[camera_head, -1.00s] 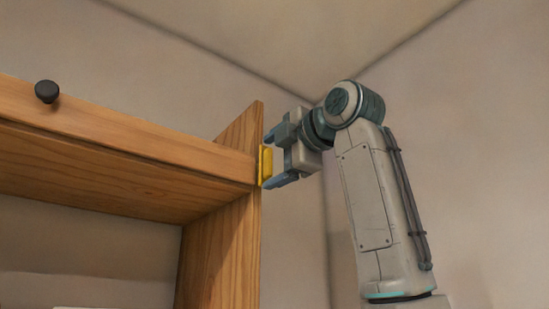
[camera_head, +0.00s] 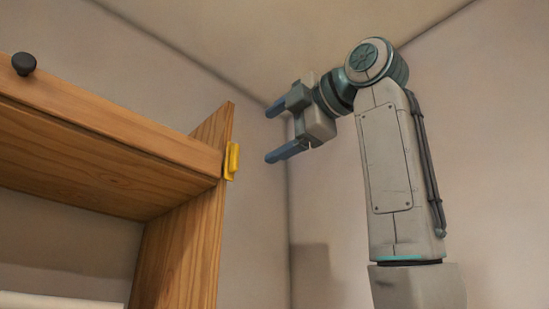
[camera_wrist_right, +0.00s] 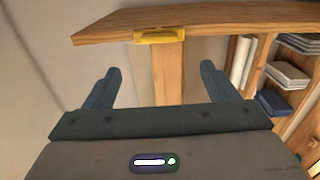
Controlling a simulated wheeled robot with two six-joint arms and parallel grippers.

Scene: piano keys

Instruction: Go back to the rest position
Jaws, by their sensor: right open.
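My right gripper (camera_head: 272,132) is open and empty in the head view, to the right of the wooden furniture and apart from it. Its two fingers point left toward a yellow piece (camera_head: 231,161) on the end of the wooden shelf. In the right wrist view my right gripper (camera_wrist_right: 160,82) shows its two fingers spread wide with nothing between them. The yellow piece (camera_wrist_right: 161,36) shows there beyond the fingers, on the edge of the wooden board. My left gripper is not in view.
A wooden shelf (camera_head: 110,130) with an upright side panel (camera_head: 188,225) fills the left of the head view. Folded cloths (camera_wrist_right: 288,74) lie in compartments in the right wrist view. Free room lies around my right arm.

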